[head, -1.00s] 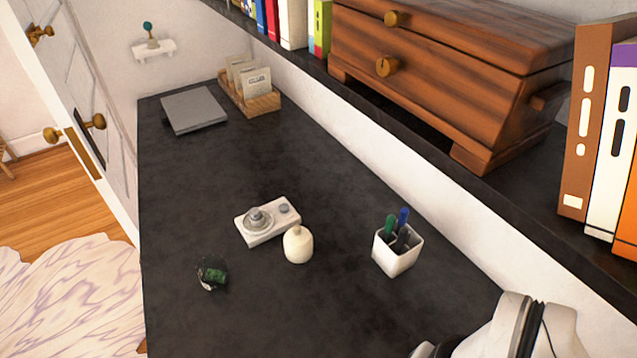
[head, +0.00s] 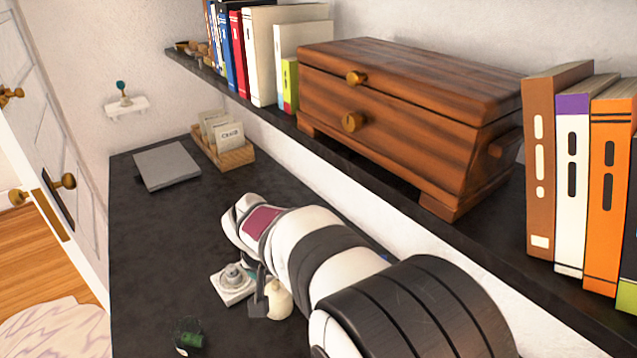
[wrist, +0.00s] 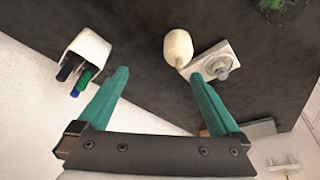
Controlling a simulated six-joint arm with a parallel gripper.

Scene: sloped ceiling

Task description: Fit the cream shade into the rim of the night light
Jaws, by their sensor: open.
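The cream shade (head: 279,303), a small rounded piece with a narrow neck, is on the dark desk; my gripper partly covers it in the head view. Beside it lies a white block with a round grey ring and knob (head: 231,284), which looks like the night light. In the wrist view, my gripper (wrist: 158,75) is open with empty teal fingers. The shade (wrist: 178,47) shows beyond the fingertips, nearer the right one. The block (wrist: 213,62) is close to the shade's right. I cannot tell whether they touch.
A dark green item (head: 188,335) lies at the front left. A grey laptop-like slab (head: 167,166) and a wooden card box (head: 226,158) are at the back. A shelf with a wooden chest (head: 400,110) runs along the right.

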